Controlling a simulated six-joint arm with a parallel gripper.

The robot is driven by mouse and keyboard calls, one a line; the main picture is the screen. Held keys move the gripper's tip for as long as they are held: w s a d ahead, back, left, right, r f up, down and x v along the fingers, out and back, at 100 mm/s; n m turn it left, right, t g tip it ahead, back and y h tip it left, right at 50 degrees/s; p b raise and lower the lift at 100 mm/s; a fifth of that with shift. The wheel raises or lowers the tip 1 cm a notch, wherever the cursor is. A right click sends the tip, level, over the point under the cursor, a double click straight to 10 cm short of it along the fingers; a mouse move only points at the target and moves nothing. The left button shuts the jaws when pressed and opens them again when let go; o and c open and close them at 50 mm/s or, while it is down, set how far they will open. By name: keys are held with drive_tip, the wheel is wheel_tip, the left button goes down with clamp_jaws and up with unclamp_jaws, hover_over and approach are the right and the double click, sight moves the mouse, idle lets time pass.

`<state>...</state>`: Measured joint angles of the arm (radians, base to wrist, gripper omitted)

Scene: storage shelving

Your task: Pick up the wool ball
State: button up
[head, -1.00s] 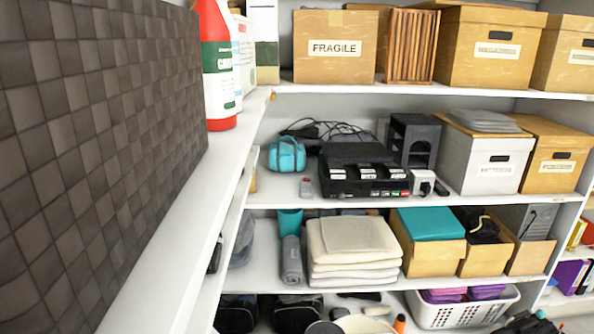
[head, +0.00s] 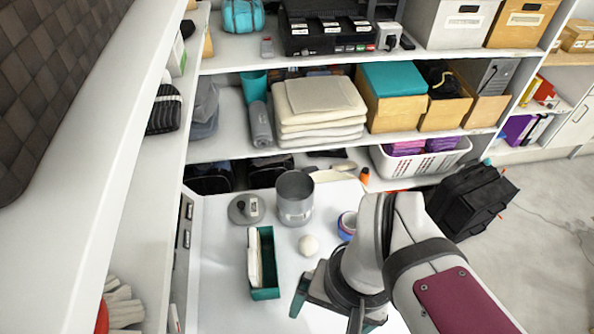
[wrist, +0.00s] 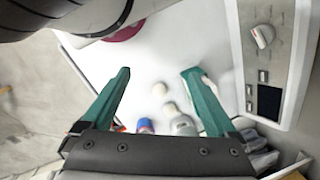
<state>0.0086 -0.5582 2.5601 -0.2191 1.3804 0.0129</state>
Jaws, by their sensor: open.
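The wool ball (head: 308,245), small, round and cream-white, rests on the white top (head: 225,290) in the head view. My gripper (head: 335,312) is below and right of it in that view, apart from it, with teal fingers partly hidden by my arm. In the wrist view my gripper (wrist: 157,72) has its two teal fingers wide apart with nothing held between them. Two pale, blurred round shapes show there between the fingers; I cannot tell which is the wool ball.
Close around the ball are a grey pot (head: 294,205), a green box (head: 265,293) with white contents, a round grey item (head: 240,215) and a blue-purple roll (head: 346,228). Loaded shelves stand behind. A black bag (head: 465,200) is at the right. A panel (wrist: 268,60) shows at right in the wrist view.

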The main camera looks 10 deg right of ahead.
drive_tip(key=c, duration=0.3)
idle(0.4)
drive_tip(key=w+d+f+m+g+y, duration=0.1)
drive_tip(key=w+f+m+y, duration=0.2)
drive_tip(key=w+m+y, duration=0.35)
drive_tip(key=m+t+y, duration=0.3)
drive_tip(key=m+t, duration=0.4)
drive_tip(key=m, duration=0.9)
approach(318, 243)
drive_tip(key=shift+h, duration=0.25)
drive_tip(key=x, duration=1.2)
drive_tip(key=shift+a+r, duration=0.2)
drive_tip(key=shift+a, duration=0.05)
